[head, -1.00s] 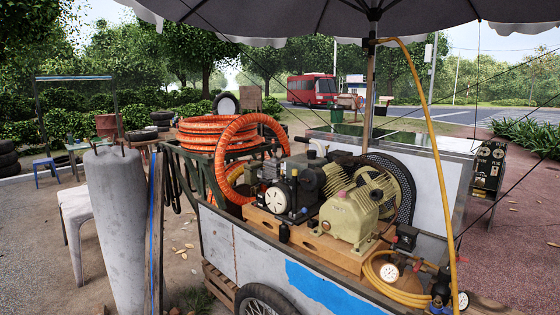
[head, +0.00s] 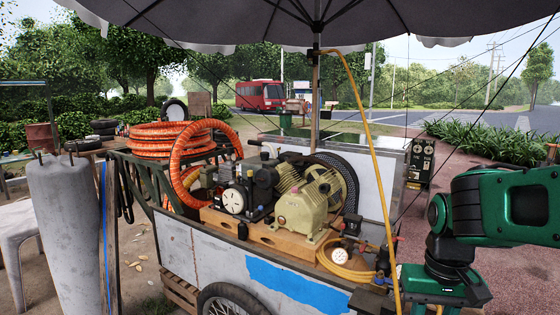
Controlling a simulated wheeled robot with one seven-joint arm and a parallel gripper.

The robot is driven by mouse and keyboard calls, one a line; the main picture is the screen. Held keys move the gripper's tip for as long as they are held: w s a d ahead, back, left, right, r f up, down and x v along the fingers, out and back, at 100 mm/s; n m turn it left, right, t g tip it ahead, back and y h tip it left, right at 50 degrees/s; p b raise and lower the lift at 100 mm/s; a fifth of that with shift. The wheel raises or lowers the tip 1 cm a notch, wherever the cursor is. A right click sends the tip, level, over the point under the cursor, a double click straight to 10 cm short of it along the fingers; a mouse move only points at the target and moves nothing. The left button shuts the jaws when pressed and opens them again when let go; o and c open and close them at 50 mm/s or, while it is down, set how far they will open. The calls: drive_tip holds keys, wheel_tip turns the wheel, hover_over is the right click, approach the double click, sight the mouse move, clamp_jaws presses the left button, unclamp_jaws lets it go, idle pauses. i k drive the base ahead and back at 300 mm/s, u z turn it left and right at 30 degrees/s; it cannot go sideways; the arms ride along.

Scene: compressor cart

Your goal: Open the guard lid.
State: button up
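The compressor cart stands in the middle of the head view, its grey side panel (head: 190,247) facing me. On its wooden deck sit a beige compressor (head: 300,212) and a dark motor unit with a round white dial (head: 233,201). Behind the compressor is a round black mesh guard (head: 350,187), partly hidden by the machine. I cannot make out for sure which part is the guard lid, or whether it is open.
An orange hose coil (head: 165,140) lies on the cart's left end. A yellow hose (head: 365,100) hangs from the umbrella (head: 250,22) down the cart's right side. A grey concrete cylinder (head: 72,235) stands at the left.

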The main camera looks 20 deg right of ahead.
sight(284, 156)
drive_tip(key=u, duration=0.1)
drive_tip(key=i, duration=1)
drive_tip(key=z, duration=0.1)
